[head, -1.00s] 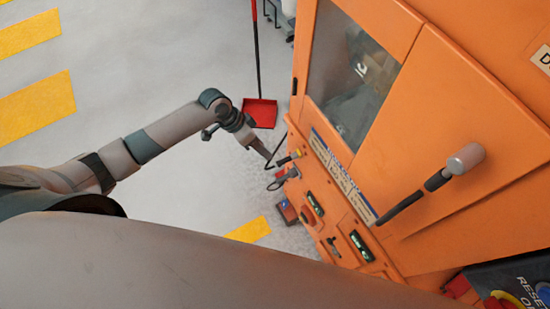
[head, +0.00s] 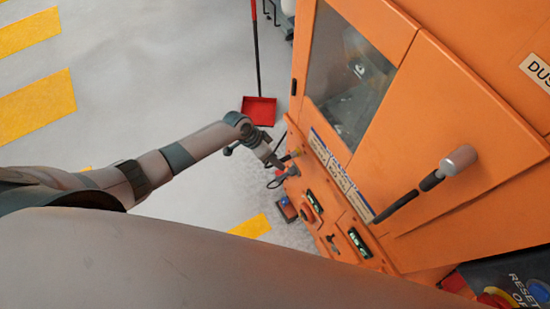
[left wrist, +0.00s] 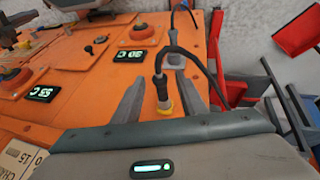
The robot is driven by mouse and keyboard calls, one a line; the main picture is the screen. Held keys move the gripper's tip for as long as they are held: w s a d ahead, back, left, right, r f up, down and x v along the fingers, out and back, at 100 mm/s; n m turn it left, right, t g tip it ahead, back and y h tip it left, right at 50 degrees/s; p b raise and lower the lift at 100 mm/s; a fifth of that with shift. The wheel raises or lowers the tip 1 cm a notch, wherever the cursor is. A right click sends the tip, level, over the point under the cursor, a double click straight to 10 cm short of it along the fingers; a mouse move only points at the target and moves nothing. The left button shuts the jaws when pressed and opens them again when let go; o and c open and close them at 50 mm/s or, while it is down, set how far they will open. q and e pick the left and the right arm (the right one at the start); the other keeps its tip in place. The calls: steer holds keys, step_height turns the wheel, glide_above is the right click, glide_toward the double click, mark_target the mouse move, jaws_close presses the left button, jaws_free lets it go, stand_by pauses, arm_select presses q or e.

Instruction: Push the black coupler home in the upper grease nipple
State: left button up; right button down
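A second hose end on a grey fitting (left wrist: 175,60) is close by. My right gripper is not in view.
The orange cabinet (head: 450,130) carries a window and a black handle with a grey end (head: 440,176). Red emergency buttons (left wrist: 142,32) and lit displays (left wrist: 127,55) surround the fittings. A red dustpan (head: 259,111) stands on the floor. The floor left of the cabinet is mostly clear.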

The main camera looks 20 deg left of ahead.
arm_select(q)
steer(key=c, duration=0.9)
jaws_close()
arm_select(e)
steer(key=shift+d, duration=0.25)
arm_select(q)
steer(key=shift+s+a, duration=0.2)
steer(key=shift+a, duration=0.05)
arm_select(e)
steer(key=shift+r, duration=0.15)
arm_select(q)
steer(key=shift+s+a, duration=0.15)
steer(key=shift+a, duration=0.05)
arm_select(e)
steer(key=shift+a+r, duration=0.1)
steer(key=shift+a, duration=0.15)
arm_select(q)
steer(key=shift+s+a+p, duration=0.15)
steer(key=shift+s+p, duration=0.05)
steer(key=shift+p, duration=0.15)
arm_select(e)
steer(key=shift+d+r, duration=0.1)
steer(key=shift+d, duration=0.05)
